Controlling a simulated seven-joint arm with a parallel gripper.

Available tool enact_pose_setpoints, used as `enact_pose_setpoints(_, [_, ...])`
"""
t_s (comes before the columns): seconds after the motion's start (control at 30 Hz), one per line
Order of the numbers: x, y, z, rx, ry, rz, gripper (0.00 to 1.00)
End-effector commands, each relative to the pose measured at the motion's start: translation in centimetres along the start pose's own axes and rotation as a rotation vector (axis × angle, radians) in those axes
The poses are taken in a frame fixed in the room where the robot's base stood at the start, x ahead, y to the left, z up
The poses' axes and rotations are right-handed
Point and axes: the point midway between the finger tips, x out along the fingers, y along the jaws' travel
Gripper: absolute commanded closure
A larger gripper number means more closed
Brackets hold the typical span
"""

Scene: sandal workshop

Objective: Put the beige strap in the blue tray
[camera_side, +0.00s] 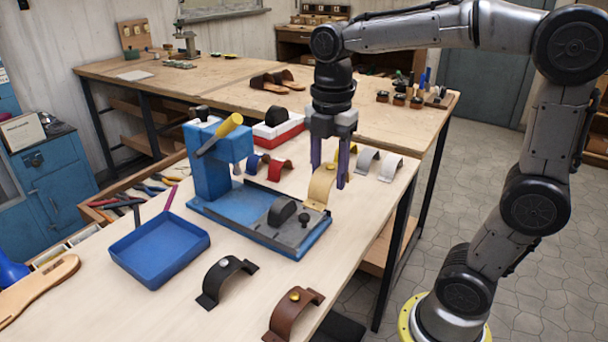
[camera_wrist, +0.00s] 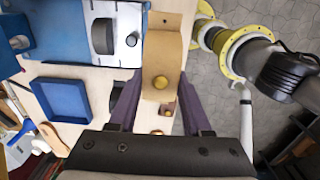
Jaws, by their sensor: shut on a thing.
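The beige strap (camera_side: 320,186) is a curved piece with a round brass stud, seen beside the right end of the blue press base. It also shows in the wrist view (camera_wrist: 163,52), between my fingers. My gripper (camera_side: 338,178) points down with its purple fingers on either side of the strap; it is shut on it. I cannot tell whether the strap touches the bench. The blue tray (camera_side: 160,252) is square, shallow and empty, at the front left of the bench. In the wrist view the tray (camera_wrist: 62,101) is left of the strap.
The blue press (camera_side: 215,160) with a yellow handle stands between the strap and the tray. A black strap (camera_side: 226,277) and a brown strap (camera_side: 293,312) lie in front. Red (camera_side: 280,169) and white straps (camera_side: 389,166) lie behind. Tools lie left.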

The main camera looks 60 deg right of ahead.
Motion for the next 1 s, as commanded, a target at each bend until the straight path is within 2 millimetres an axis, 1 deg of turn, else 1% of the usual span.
enact_pose_setpoints(0.03, [-0.3, -0.7, 0.0, 0.0, 0.0, 0.002, 1.0])
enact_pose_setpoints(0.1, [-0.6, -1.4, -0.1, 0.0, 0.0, 0.001, 1.0])
enact_pose_setpoints(0.17, [-0.8, -1.7, -0.2, 0.002, 0.0, 0.001, 1.0])
enact_pose_setpoints(0.27, [-1.2, -1.4, -0.9, 0.018, 0.0, -0.001, 1.0])
enact_pose_setpoints(0.33, [-1.6, -0.5, -1.9, 0.043, 0.0, -0.002, 1.0])
enact_pose_setpoints(0.37, [-1.8, 0.0, -2.4, 0.058, 0.0, -0.002, 1.0])
enact_pose_setpoints(0.47, [-2.3, 2.2, -5.1, 0.124, 0.0, -0.002, 1.0])
enact_pose_setpoints(0.5, [-2.5, 3.4, -6.5, 0.154, -0.001, -0.003, 1.0])
enact_pose_setpoints(0.6, [-2.4, 6.2, -9.3, 0.201, -0.001, -0.004, 1.0])
enact_pose_setpoints(0.8, [-1.5, 10.9, -12.0, 0.195, -0.001, -0.003, 1.0])
enact_pose_setpoints(1.0, [-0.2, 15.3, -14.0, 0.158, -0.001, -0.003, 1.0])
